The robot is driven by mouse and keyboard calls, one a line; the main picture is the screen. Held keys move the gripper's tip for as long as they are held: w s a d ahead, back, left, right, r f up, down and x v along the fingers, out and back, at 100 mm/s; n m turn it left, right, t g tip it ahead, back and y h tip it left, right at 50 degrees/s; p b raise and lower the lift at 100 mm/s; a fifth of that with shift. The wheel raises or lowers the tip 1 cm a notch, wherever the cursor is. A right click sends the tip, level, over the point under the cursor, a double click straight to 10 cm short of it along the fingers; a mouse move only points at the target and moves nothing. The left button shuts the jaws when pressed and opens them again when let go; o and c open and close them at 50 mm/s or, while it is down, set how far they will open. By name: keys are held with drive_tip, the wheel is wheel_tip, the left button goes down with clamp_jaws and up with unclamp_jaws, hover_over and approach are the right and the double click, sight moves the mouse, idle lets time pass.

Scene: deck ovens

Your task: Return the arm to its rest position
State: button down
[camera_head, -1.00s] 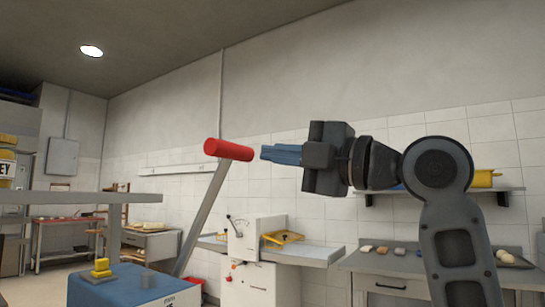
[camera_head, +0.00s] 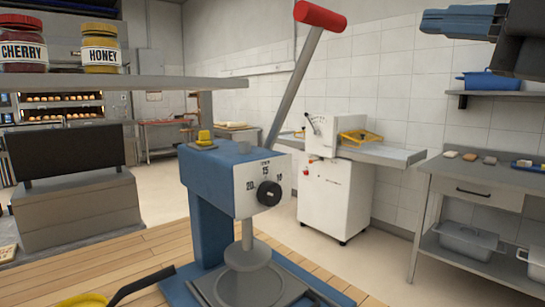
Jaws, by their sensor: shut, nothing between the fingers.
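My gripper (camera_head: 462,21) shows at the top right of the head view. Its blue fingers are shut together with nothing between them, and they point left. The rest of my arm is cut off by the right and top edges. The gripper hangs in the air, to the right of the red-handled lever (camera_head: 320,16) and apart from it.
The lever rises from a blue press (camera_head: 220,180) with a dial on a wooden table (camera_head: 150,250). A shelf (camera_head: 120,82) at left bears cherry and honey jars (camera_head: 101,47). A white machine (camera_head: 335,195) and a steel counter (camera_head: 480,181) stand behind.

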wheel_tip(320, 180, down, 17)
drive_tip(key=w+d+m+t+h, duration=0.25)
drive_tip(key=m+h, duration=0.25)
drive_tip(key=m, duration=0.7)
drive_tip(key=s+a+f+m+h, duration=0.1)
drive_tip(key=s+f+m+h, duration=0.25)
drive_tip(key=f, duration=0.55)
drive_tip(key=s+a+f+m+h, duration=0.1)
drive_tip(key=s+f+m+h, duration=0.15)
drive_tip(key=f+m, duration=0.45)
drive_tip(key=s+a+f+m+g+h, duration=0.1)
drive_tip(key=s+f+m+g+h, duration=0.15)
drive_tip(key=s+f, duration=1.25)
drive_tip(key=s+a+g+y, duration=0.1)
drive_tip(key=s, duration=1.6)
drive_tip(key=shift+s+g+y, duration=0.2)
drive_tip(key=shift+g+y, duration=0.1)
drive_tip(key=shift+y, duration=0.05)
